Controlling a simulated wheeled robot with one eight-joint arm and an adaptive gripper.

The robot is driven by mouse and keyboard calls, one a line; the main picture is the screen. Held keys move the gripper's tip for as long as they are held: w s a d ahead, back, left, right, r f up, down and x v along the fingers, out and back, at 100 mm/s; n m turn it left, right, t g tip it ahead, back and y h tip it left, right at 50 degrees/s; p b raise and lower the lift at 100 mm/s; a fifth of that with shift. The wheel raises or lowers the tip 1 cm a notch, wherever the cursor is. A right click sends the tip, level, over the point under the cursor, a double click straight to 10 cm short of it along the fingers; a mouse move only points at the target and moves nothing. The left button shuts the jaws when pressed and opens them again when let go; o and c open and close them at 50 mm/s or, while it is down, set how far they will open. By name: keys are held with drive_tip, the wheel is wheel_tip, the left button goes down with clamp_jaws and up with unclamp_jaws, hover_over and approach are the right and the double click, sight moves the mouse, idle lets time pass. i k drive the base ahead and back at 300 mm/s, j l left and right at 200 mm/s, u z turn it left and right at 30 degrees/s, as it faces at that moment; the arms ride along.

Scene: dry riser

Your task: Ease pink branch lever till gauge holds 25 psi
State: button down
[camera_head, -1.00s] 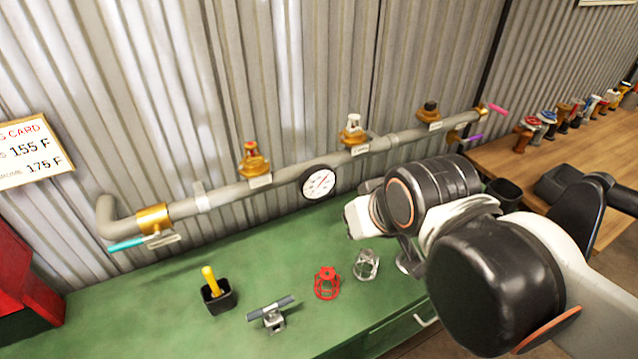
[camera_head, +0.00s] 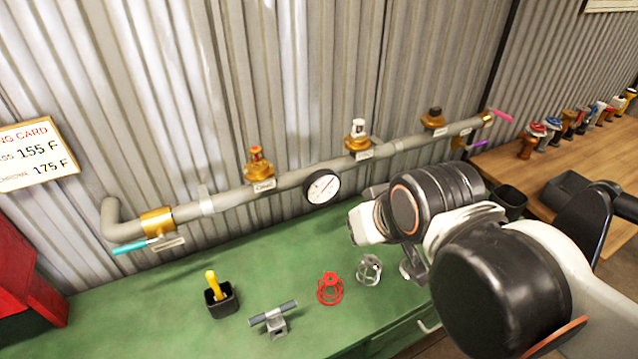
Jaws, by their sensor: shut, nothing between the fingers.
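The pink branch lever (camera_head: 502,116) sticks out at the far right end of the grey pipe, pointing right and slightly down. The round white gauge (camera_head: 321,188) with a black rim sits in front of the pipe's middle; its reading is too small to tell. My gripper (camera_head: 412,272) hangs below my wrist over the right end of the green bench, mostly hidden by my own arm. It looks shut and empty, and it is well below and left of the pink lever, apart from it.
The pipe (camera_head: 225,197) carries several brass valves and a teal lever (camera_head: 130,248) at left. A purple lever (camera_head: 478,144) sits below the pink one. A clear cage (camera_head: 369,270), red cage (camera_head: 330,288), clamp (camera_head: 274,318) and black cup (camera_head: 221,300) stand on the green bench (camera_head: 130,310).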

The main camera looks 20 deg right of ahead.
sight(497, 113)
drive_tip(key=i+l+z, duration=0.15)
drive_tip(key=l, duration=0.25)
drive_tip(key=l+z, duration=0.15)
drive_tip(key=l, duration=0.25)
drive_tip(key=i+l+z, duration=0.15)
drive_tip(key=l, duration=0.2)
drive_tip(key=i+l+z, duration=0.1)
drive_tip(key=l, duration=0.25)
drive_tip(key=i+l+z, duration=0.15)
drive_tip(key=l, duration=0.2)
